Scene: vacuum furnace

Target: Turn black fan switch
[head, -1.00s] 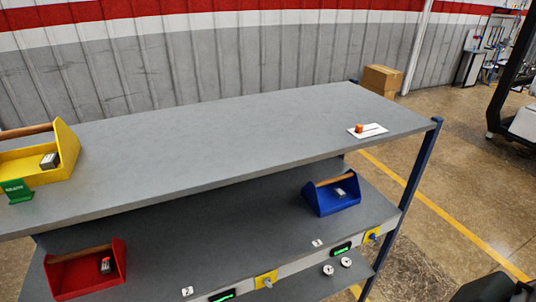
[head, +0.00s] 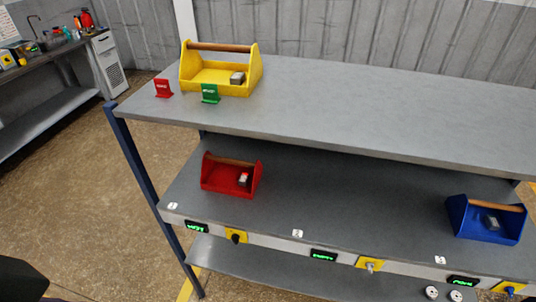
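The black switch (head: 236,237) is a small black knob on a yellow plate. It sits on the front edge of the middle shelf, at the left end, below the red toolbox. A grey switch (head: 370,266) on a yellow plate is farther right on the same edge. A blue switch (head: 509,290) is at the far right, close to the bottom of the picture. The exact angle of the black knob is too small to tell. Neither of my grippers shows in the head view.
A red toolbox (head: 230,178) and a blue toolbox (head: 486,220) stand on the middle shelf. A yellow toolbox (head: 218,75), with red and green signs, is on the top shelf. Small green displays (head: 196,226) line the edge. The floor (head: 80,200) left of the rack is open.

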